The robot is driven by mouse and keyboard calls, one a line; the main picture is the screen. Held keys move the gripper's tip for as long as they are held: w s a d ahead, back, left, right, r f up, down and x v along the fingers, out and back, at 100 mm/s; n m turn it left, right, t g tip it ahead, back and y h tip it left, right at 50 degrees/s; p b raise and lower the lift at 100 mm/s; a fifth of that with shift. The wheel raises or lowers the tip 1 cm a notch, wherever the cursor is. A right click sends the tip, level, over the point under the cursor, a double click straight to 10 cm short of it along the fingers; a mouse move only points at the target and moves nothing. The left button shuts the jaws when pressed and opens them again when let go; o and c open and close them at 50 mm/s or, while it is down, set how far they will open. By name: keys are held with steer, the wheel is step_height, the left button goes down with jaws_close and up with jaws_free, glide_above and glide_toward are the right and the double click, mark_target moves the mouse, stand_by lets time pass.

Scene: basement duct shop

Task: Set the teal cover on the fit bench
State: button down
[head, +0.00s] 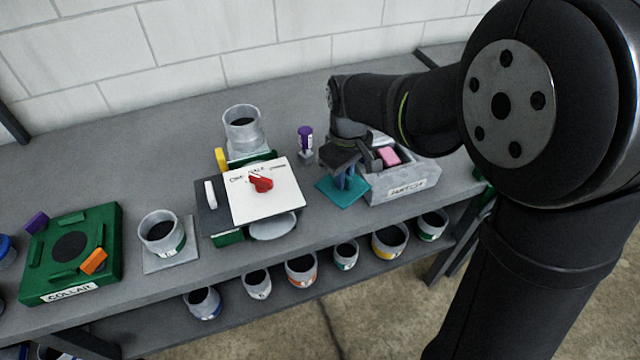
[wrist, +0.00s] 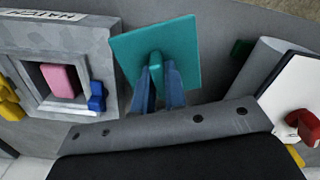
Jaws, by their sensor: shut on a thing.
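The teal cover (head: 326,188) is a flat square plate with a raised grip in its middle. My gripper (head: 344,181) is shut on that grip from above, and the fingers show blue. In the wrist view the cover (wrist: 186,47) fills the top middle, with the fingertips (wrist: 158,68) at its centre. The cover is between the white-topped stand and the grey box, close to the box's left side. I cannot tell whether it touches the grey bench (head: 290,93) below. No part of the bench carries a readable "fit bench" label.
The grey box (head: 425,176) holds a pink block (head: 388,156). The white-topped stand (head: 287,203) has a red knob (head: 261,184). Several cups sit on the lower shelf.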

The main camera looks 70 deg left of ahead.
mark_target(327, 182)
steer(key=s+a+f, duration=0.2)
steer(key=s, duration=0.1)
steer(key=shift+a+f, duration=0.1)
steer(key=shift+f, duration=2.05)
steer(key=shift+f, duration=0.15)
steer(key=c, duration=1.5)
jaws_free()
step_height(327, 182, up, 12)
steer(key=shift+r, duration=0.2)
